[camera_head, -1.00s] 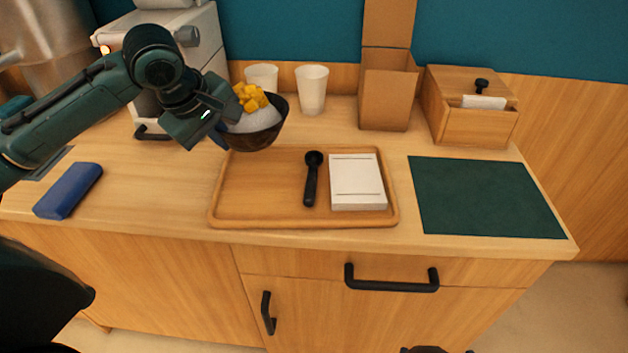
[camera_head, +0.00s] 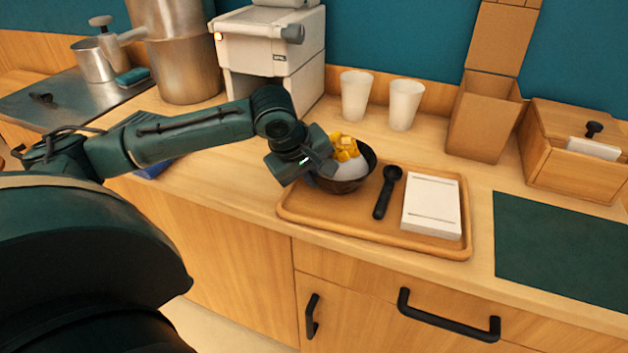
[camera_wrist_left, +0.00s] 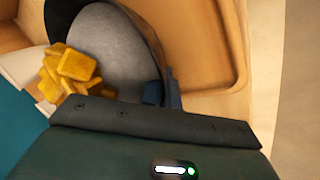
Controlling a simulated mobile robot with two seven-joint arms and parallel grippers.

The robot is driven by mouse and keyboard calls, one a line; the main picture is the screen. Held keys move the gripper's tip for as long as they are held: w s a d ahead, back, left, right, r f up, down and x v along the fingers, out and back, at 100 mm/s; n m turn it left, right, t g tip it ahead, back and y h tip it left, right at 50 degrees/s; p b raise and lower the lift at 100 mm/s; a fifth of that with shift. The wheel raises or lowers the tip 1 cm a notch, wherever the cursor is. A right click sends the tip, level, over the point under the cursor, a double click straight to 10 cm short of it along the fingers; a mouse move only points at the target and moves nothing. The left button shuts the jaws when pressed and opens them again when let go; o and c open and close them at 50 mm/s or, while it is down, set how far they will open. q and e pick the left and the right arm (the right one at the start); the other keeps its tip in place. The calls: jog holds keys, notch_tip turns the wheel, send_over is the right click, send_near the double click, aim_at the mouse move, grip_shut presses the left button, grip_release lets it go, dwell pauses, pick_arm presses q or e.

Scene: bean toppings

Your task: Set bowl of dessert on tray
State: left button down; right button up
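The dark bowl (camera_head: 350,182) holds a white dessert with yellow cubes (camera_head: 346,148) on top. It looks upright over the left part of the wooden tray (camera_head: 312,222); whether its base touches the tray is hard to tell. My left gripper (camera_head: 322,168) is at the bowl's left side. In the left wrist view, its blue fingertips (camera_wrist_left: 162,92) lie on either side of the rim of the bowl (camera_wrist_left: 146,32), pinching it. A black spoon (camera_head: 386,193) and a white pad (camera_head: 431,206) lie on the tray, right of the bowl. My right gripper is out of view.
Two white cups (camera_head: 404,104) stand behind the tray. A tall open cardboard box (camera_head: 484,120) and a wooden box (camera_head: 570,148) stand at the back right. A dark green mat (camera_head: 560,240) lies right of the tray. A white machine (camera_head: 270,50) stands at the back left.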

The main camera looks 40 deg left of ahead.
pick_arm(q)
jog(key=shift+f, duration=0.25)
jog(key=shift+f, duration=0.1)
jog(key=c, duration=1.7)
grip_release()
jog(key=p+v, duration=0.1)
jog(key=v, duration=1.1)
jog(key=shift+p, duration=0.4)
